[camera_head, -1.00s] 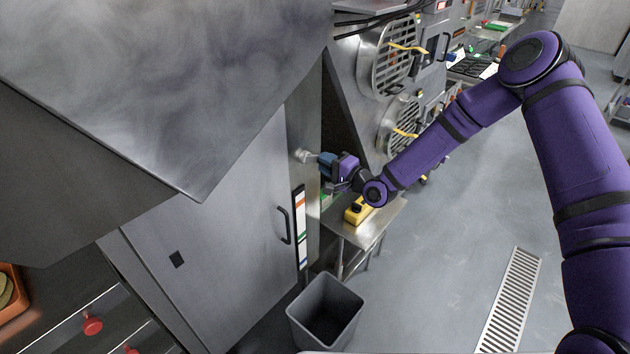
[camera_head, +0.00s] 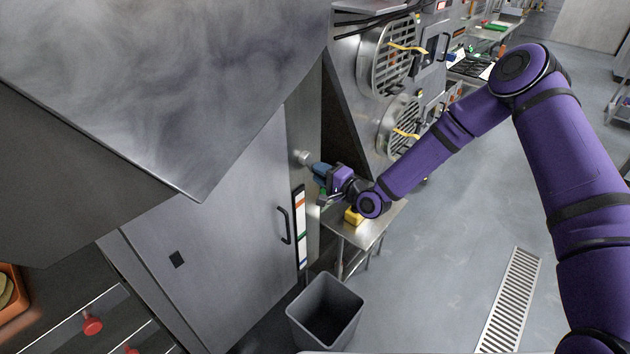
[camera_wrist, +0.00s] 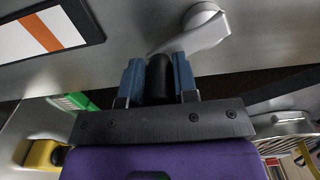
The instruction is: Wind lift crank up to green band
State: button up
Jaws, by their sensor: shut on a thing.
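The lift crank is on the grey steel cabinet front. Its round metal hub (camera_head: 303,157) shows in the head view, and its metal arm (camera_wrist: 193,38) and black handle (camera_wrist: 159,78) show in the wrist view. My gripper (camera_head: 320,172) is just right of and below the hub. In the wrist view my gripper's blue fingers (camera_wrist: 158,82) are shut on the black handle, one on each side. A white gauge strip (camera_head: 300,228) with coloured bands stands below the crank. Its orange-striped end (camera_wrist: 45,35) shows upper left in the wrist view. I cannot make out a pointer.
A small steel table (camera_head: 366,228) stands below my gripper with a yellow object (camera_head: 352,216) on it. A grey bin (camera_head: 325,310) is on the floor in front. A black door handle (camera_head: 284,225) sits left of the gauge. Open floor lies to the right.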

jog(key=shift+s+a+f, duration=0.2)
jog(key=shift+s+f, duration=0.05)
jog(key=shift+s, duration=0.1)
jog(key=shift+s+a, duration=0.45)
jog(key=shift+s, duration=0.05)
jog(key=o, duration=0.7)
jog(key=shift+d, duration=0.15)
jog(key=shift+v, duration=3.9)
